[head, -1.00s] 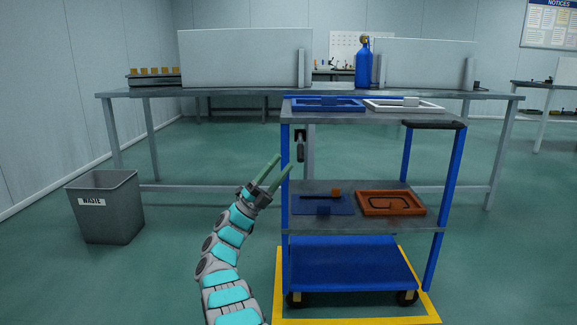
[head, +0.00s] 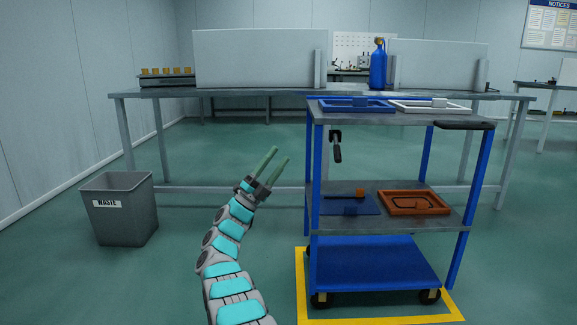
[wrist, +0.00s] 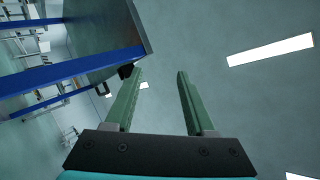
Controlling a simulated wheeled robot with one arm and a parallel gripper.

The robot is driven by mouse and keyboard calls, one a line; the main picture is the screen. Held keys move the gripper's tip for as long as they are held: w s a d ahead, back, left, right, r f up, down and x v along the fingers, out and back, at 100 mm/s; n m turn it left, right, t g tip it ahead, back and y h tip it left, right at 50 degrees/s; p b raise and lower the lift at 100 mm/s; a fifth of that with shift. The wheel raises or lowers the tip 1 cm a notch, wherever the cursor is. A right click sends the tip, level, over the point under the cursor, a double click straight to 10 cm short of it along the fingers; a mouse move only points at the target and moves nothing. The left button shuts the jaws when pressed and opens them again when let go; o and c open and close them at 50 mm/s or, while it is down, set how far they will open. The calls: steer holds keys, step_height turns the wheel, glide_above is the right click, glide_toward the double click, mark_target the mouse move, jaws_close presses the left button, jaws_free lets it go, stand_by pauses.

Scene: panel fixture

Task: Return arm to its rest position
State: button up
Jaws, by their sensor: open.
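My gripper (head: 272,164) is raised in the middle of the head view, to the left of the blue cart (head: 312,215). Its two green fingers are apart with nothing between them. My arm reaches up from the bottom of the view and is bent. In the wrist view my gripper (wrist: 158,75) is also open and empty, pointing toward a grey-green surface. The cart (wrist: 70,72) fills the upper left of the wrist view, close to the left finger; I cannot tell the exact gap.
The cart carries a blue tray (head: 330,107), a white tray (head: 455,109), a blue mat (head: 335,206) and an orange tray (head: 385,200). A waste bin (head: 125,225) stands at left. A long bench (head: 220,92) with panels and a blue bottle (head: 378,70) stands behind. Floor between bin and arm is clear.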

steer(key=w+a+r+n+t+y, duration=0.2)
steer(key=w+n+t+y, duration=0.25)
steer(key=n+y, duration=0.55)
steer(key=w+a+r+n+t+y, duration=0.1)
steer(key=w+r+n+t+y, duration=0.15)
steer(key=w+n+y, duration=0.55)
steer(key=s+d+f+n+g+y, duration=0.1)
steer(key=s+f+n+g+y, duration=0.4)
steer(key=s, duration=0.7)
steer(key=s+d+f+n+g+y, duration=0.1)
steer(key=s+f+n+g+y, duration=0.45)
steer(key=s, duration=0.65)
steer(key=s+d+f+n+g+h, duration=0.15)
steer(key=s+d+f+g, duration=0.3)
steer(key=s, duration=0.85)
steer(key=s+d+f+g+h, duration=0.25)
steer(key=s+d+f, duration=0.3)
steer(key=s, duration=0.85)
steer(key=s+d+f+g+h, duration=0.1)
steer(key=s+d+f+g, duration=0.4)
steer(key=s, duration=0.8)
steer(key=s+d, duration=0.5)
steer(key=s, duration=0.6)
step_height(320, 180, up, 11)
steer(key=p, duration=1.2)
steer(key=shift+w+a+g, duration=0.25)
steer(key=shift+w+g, duration=0.2)
